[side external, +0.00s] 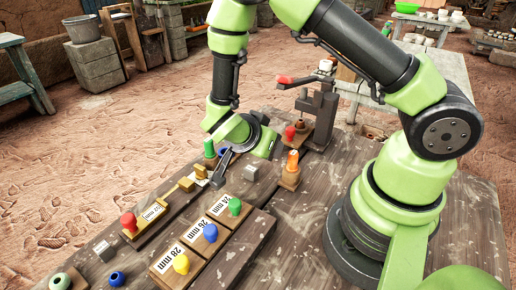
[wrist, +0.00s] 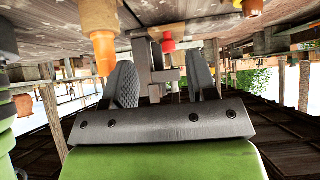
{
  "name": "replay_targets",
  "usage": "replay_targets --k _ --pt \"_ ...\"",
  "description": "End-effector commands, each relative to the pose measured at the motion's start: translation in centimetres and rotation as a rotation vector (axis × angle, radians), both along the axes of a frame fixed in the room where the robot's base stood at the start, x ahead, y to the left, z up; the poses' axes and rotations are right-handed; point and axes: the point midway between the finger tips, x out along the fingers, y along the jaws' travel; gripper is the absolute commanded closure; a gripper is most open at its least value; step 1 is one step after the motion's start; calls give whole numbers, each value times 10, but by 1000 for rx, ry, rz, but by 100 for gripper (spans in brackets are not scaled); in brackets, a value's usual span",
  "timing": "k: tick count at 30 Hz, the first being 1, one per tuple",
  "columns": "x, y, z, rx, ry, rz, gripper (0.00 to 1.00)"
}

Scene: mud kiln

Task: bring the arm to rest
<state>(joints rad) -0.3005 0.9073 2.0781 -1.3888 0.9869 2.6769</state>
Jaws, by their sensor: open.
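My gripper (side external: 266,143) is above the middle of the wooden bench (side external: 310,215), left of the orange peg, in the side view. In the wrist view, my gripper (wrist: 163,85) shows two grey fingers spread wide apart with nothing held between them. The wrist picture is upside down, with the bench top along its upper edge. An orange peg (side external: 292,161) stands upright in a wooden block; it also shows in the wrist view (wrist: 103,50). A dark press with a red-tipped lever (side external: 318,105) stands behind it.
A brass fixture (side external: 186,184), a small grey cube (side external: 251,172) and a blue-ended dark tool (side external: 221,167) lie nearby.

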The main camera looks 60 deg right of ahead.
Motion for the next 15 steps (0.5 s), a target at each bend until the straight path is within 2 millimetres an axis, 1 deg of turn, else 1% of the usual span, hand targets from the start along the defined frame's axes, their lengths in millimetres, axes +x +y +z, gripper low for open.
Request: replay_targets --k 1,3,6,15 --pt "1 8 0 0 -1 4 47" --pt "1 15 0 0 -1 4 47" --pt "0 20 0 0 -1 1 47" --pt "0 22 0 1 1 -1 47"
